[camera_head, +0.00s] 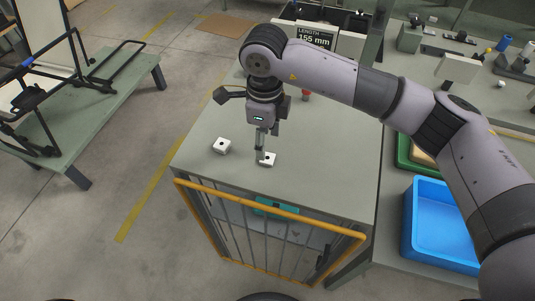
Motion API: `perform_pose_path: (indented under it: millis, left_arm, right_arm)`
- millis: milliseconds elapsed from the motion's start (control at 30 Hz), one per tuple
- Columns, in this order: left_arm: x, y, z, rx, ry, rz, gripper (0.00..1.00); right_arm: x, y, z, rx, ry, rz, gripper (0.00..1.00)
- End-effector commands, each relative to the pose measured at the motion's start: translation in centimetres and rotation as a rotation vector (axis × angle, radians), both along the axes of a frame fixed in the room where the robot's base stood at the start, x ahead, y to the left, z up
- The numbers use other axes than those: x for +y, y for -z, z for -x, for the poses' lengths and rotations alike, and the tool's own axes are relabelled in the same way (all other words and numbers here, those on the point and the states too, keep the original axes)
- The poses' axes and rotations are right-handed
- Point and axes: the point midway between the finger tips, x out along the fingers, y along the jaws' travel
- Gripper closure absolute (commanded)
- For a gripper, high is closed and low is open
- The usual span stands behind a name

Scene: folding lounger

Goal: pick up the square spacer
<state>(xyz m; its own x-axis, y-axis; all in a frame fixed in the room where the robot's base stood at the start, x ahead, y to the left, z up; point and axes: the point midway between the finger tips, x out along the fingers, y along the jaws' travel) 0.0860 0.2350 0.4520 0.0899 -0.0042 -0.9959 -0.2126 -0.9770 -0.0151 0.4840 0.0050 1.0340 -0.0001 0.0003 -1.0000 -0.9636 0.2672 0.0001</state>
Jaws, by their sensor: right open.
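Two small white blocks, each with a dark hole in its top, lie on the grey tabletop (330,175). Both look like square spacers; one spacer (221,146) is to the left and the other spacer (270,158) is to the right. My right gripper (261,157) points straight down at the right spacer, its fingers partly in front of that spacer's left side. The gripper is open; I cannot tell whether it touches the spacer. My left gripper is out of view.
A yellow barred rail (270,205) runs along the table's front. A blue bin (440,222) stands at the right, with a green tray (408,155) behind it. A sign reading 155 mm (315,38) stands at the back. The tabletop's right part is clear.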

Motion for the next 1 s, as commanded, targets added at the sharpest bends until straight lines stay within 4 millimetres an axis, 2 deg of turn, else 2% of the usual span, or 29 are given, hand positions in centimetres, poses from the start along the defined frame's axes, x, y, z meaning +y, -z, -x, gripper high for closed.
perform_pose_path:
  millis: [233, 400, 667, 1000]
  left_arm:
    - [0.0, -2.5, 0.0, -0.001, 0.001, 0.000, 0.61]
    - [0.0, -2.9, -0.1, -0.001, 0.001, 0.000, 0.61]
    - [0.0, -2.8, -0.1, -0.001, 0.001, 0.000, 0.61]
    - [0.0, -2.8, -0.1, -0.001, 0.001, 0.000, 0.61]
  right_arm:
    - [-0.2, 2.6, 0.3, 0.007, 0.002, 0.001, 0.48]
    - [-0.1, 4.9, 0.2, 0.003, 0.002, 0.001, 0.48]
    - [-0.1, 5.3, 0.2, 0.000, 0.001, 0.000, 0.48]
    - [-0.1, 5.3, 0.2, 0.000, 0.001, 0.000, 0.70]
